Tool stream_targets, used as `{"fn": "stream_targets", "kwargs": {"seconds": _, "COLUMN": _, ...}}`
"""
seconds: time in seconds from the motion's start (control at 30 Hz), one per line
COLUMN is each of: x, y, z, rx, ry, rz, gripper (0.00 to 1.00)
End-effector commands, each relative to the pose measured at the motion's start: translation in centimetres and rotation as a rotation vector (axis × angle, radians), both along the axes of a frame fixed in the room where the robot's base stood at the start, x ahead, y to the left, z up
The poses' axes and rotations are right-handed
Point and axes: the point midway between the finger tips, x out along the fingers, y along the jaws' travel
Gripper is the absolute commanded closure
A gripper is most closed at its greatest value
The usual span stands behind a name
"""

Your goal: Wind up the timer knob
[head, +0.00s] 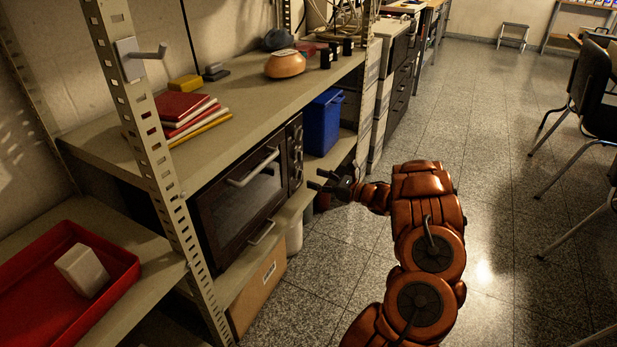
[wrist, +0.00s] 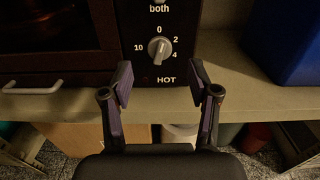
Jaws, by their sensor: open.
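The timer knob (wrist: 159,48) is a small grey dial on the dark control panel, with marks 0, 2, 4 and 10 around it and the word HOT below. It belongs to the black oven (head: 246,197) on the shelf, whose panel (head: 295,152) is on its right side. In the wrist view my gripper (wrist: 160,82) is open and empty. Its two fingers point at the panel, one to each side below the knob, and appear apart from it. In the head view my gripper (head: 323,181) is in front of the panel's right part.
A blue bin (head: 323,122) stands right of the oven and also shows in the wrist view (wrist: 287,42). The oven door handle (head: 253,168) sticks out. A shelf post (head: 150,140) and a red tray (head: 125,262) are at the left. Open floor lies to the right, before some chairs.

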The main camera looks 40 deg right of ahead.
Motion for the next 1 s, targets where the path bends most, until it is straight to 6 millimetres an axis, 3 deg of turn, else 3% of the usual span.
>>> {"fn": "stream_targets", "kwargs": {"seconds": 0.2, "x": -4.1, "y": -1.4, "z": 0.0, "rx": -0.001, "ry": 0.001, "rz": -0.004, "gripper": 0.4}}
{"fn": "stream_targets", "kwargs": {"seconds": 0.43, "x": -6.6, "y": -2.0, "z": 0.0, "rx": -0.002, "ry": 0.002, "rz": -0.001, "gripper": 0.4}}
{"fn": "stream_targets", "kwargs": {"seconds": 0.87, "x": -7.1, "y": -2.2, "z": 0.0, "rx": -0.001, "ry": 0.001, "rz": 0.0, "gripper": 0.4}}
{"fn": "stream_targets", "kwargs": {"seconds": 1.0, "x": -6.2, "y": -2.5, "z": 0.0, "rx": 0.012, "ry": 0.036, "rz": -0.021, "gripper": 0.4}}
